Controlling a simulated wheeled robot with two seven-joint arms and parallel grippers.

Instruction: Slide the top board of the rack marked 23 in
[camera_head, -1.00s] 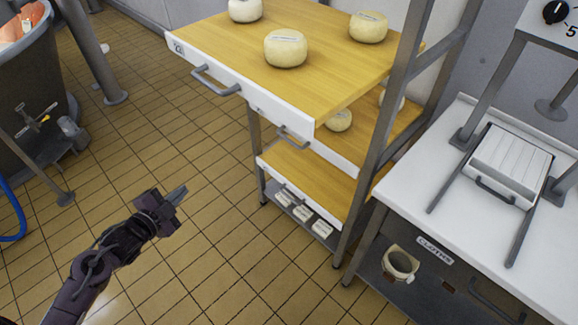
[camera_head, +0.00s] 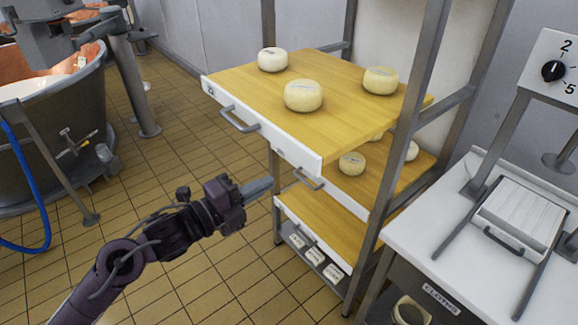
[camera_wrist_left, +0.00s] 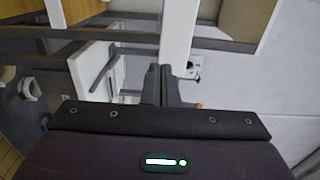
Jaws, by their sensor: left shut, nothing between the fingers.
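The rack's top board (camera_head: 345,107) is wooden with a white front edge and a grey bar handle (camera_head: 240,119). It sticks out of the rack frame toward the left, past the boards below. Three pale cheeses stand on it: a front one (camera_head: 304,95), a back left one (camera_head: 272,59) and a right one (camera_head: 381,80). A small tag on its front edge is too small to read now. My left gripper (camera_head: 258,188) is shut and empty, below and in front of the top board, apart from it. It also shows in the left wrist view (camera_wrist_left: 160,85). My right gripper is not in view.
A middle board (camera_head: 402,171) with cheeses and a lower board (camera_head: 320,218) sit under the top one. A grey rack post (camera_head: 405,130) stands at the right. A white counter (camera_head: 435,215) with a press is further right. A copper vat (camera_head: 60,110) stands left. Tiled floor lies between.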

